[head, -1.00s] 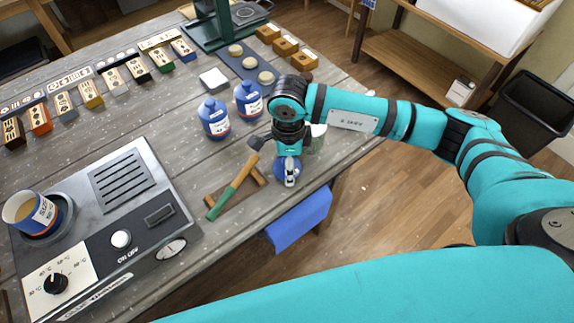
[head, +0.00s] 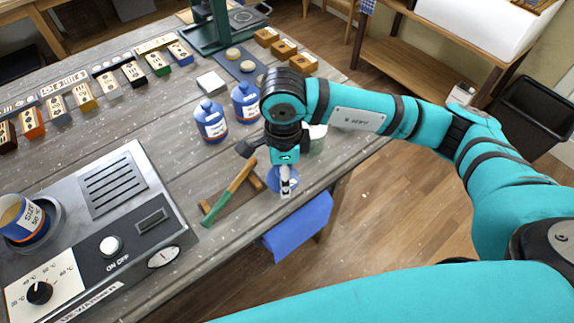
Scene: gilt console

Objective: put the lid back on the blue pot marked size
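The blue pot marked size (head: 24,218) stands open at the left on the hot plate, with tan contents showing. A small round blue thing (head: 274,181), probably its lid, lies near the table's front edge, partly hidden by my gripper. My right gripper (head: 286,190) points down over it, its fingertips at or just in front of the blue thing. Whether the fingers are apart or closed on it does not show. My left gripper is not in view.
Two blue bottles (head: 211,121) (head: 246,101) stand behind. The heater (head: 110,210) fills the left front. A blue cloth (head: 298,228) hangs over the front edge.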

